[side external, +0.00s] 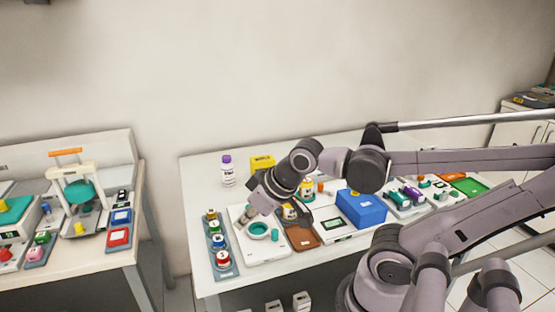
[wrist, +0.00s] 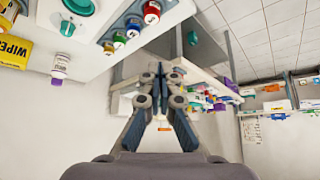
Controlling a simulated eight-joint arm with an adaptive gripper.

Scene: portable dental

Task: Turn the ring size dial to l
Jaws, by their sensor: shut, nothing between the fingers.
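No part is plainly readable as the ring size dial. A white plate (side external: 270,248) on the table carries a round teal part (side external: 258,229) and a small green knob (side external: 275,235); the teal part (wrist: 80,6) also shows at the top of the wrist view. Left of it stands a rack (side external: 228,271) of coloured, white-topped pieces; the red piece (wrist: 151,12) shows in the wrist view, its lettering too small to read surely. My gripper (wrist: 164,68) is shut and empty. In the side view my wrist is above the white plate, its fingertips hard to make out.
A purple-capped bottle (side external: 228,172) and a yellow box (side external: 262,163) stand at the back. A brown tray (side external: 303,239), a white device (side external: 336,230) and a blue box (side external: 362,207) lie to the right. Another bench (side external: 65,266) stands left, across a gap.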

